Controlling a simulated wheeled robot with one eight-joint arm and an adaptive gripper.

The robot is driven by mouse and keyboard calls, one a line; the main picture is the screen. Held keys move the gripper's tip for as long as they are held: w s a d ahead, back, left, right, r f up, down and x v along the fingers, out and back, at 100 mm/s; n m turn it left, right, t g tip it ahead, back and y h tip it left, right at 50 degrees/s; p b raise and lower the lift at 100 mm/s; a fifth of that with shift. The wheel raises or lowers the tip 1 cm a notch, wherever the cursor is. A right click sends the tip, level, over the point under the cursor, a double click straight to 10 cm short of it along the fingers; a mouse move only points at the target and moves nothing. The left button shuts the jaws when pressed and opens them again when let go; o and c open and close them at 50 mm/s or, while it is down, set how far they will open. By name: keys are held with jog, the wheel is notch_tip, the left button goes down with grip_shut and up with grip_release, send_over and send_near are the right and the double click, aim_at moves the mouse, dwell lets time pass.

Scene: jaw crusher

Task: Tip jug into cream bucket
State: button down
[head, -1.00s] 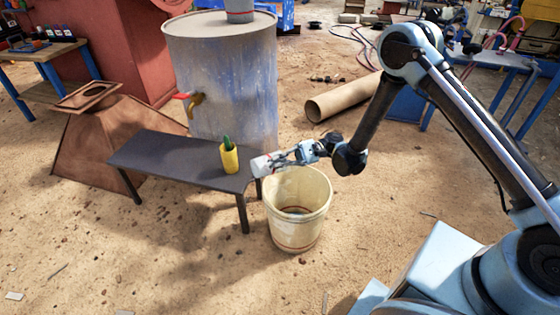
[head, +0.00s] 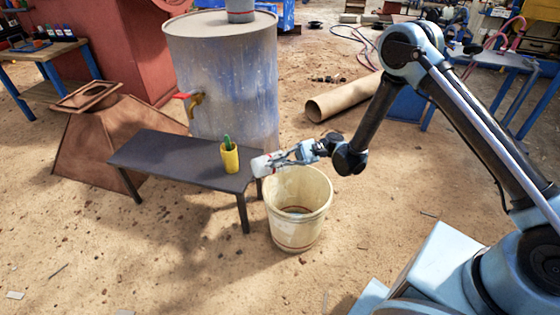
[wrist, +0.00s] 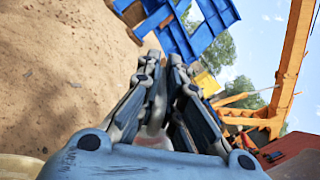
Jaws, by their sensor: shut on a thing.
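The cream bucket (head: 297,228) stands upright on the sandy ground in front of the bench's right end, with some dark contents or shadow low inside it. My gripper (head: 281,159) is shut on a small whitish jug (head: 263,166) above the bucket's back left rim. The jug lies tilted well over on its side, pointing left, towards the bench end. I cannot tell where its mouth is, or whether anything flows from it. In the wrist view my gripper (wrist: 160,95) hides most of the jug, and only a pale patch shows between the fingers.
A dark bench (head: 180,158) stands just left of the bucket, with a yellow cup (head: 229,159) holding something green near its right end. A large metal drum (head: 222,85) with a tap (head: 193,103) stands behind. A cardboard tube (head: 343,96) lies at the back. Ground in front is clear.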

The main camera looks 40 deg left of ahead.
dwell(0.4)
jog(key=t, duration=0.2)
jog(key=t+h, duration=0.1)
jog(key=t, duration=0.1)
jog(key=shift+r, duration=0.4)
jog(key=t+h, duration=0.1)
jog(key=t, duration=0.4)
jog(key=shift+s+r+h, duration=0.1)
jog(key=shift+r+h, duration=0.3)
jog(key=t, duration=0.2)
jog(key=t+h, duration=0.1)
jog(key=t, duration=0.3)
jog(key=shift+r, duration=0.4)
jog(key=t, duration=0.2)
jog(key=t+h, duration=0.1)
jog(key=t, duration=0.1)
jog(key=shift+r+h, duration=0.3)
